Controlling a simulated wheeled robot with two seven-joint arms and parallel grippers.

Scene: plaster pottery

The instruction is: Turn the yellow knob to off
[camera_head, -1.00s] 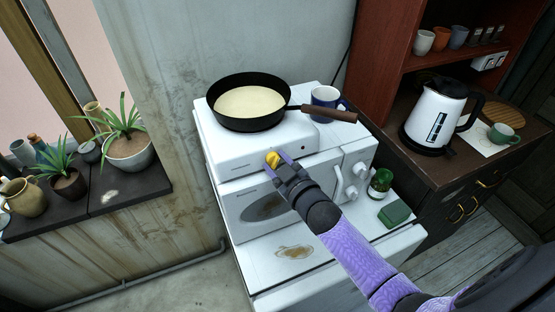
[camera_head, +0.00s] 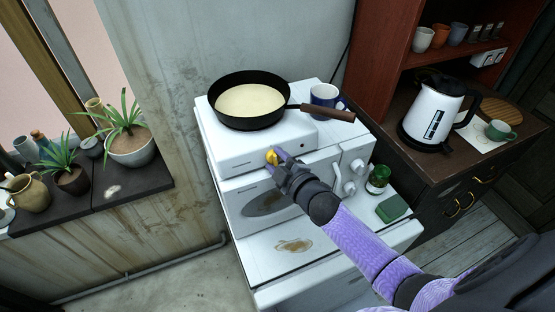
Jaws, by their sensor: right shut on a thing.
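The yellow knob (camera_head: 271,155) is on the front face of the white hot plate (camera_head: 222,140), near its middle. My right gripper (camera_head: 275,158) reaches it from the lower right and is shut on it, with the fingers around the knob. The fingers partly cover the knob, so its pointer and exact angle cannot be read. My left gripper is not in view.
A black pan (camera_head: 251,115) with pale batter sits on the hot plate, its handle pointing right beside a blue mug (camera_head: 325,96). A white microwave (camera_head: 240,203) is below. A green jar (camera_head: 378,178) and green sponge (camera_head: 392,208) lie right. A kettle (camera_head: 436,115) stands on the cabinet.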

